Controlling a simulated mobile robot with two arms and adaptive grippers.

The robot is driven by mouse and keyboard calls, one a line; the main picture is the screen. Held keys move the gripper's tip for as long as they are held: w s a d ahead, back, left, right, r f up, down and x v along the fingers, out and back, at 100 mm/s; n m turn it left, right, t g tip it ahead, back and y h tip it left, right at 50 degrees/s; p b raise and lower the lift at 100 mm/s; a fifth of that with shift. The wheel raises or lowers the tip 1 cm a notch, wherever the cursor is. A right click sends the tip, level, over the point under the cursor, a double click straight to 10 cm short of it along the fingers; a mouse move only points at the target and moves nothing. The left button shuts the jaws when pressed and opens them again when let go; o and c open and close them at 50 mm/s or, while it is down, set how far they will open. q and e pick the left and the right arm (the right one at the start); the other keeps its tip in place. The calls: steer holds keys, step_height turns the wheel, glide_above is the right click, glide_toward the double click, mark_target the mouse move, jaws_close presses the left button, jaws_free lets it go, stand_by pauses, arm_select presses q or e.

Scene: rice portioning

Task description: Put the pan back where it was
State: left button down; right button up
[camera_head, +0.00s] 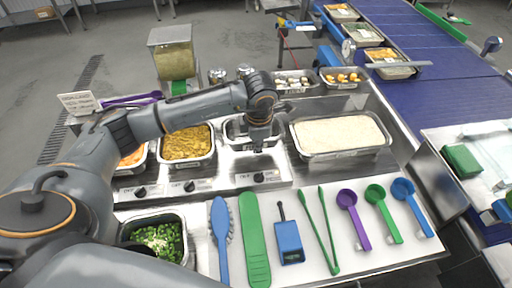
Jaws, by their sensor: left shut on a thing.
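A small metal pan (233,138) sits at the right end of the row on the steel counter with knobs, between the pan of yellow food (188,146) and the large tray of white rice (340,135). My left gripper (259,146) reaches down over this pan and is shut on it. The gripper and wrist hide much of the pan, and its contents are hard to tell. I cannot tell whether the pan rests fully in its place. My right gripper is not in view.
A container of green vegetables (158,236) stands at the front left. A blue conveyor (425,60) with filled trays runs at the back right.

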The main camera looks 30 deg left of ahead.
mark_target(256, 160)
arm_select(q)
steer(key=shift+w+a+f, duration=0.45)
steer(key=shift+w+f, duration=0.05)
steer(key=shift+f, duration=0.3)
step_height(256, 160, down, 3)
steer(key=shift+r+p, duration=0.1)
steer(key=shift+p, duration=0.45)
steer(key=c, duration=1.9)
jaws_free()
steer(key=shift+f, duration=0.25)
steer(key=o, duration=0.5)
steer(key=shift+r, duration=0.1)
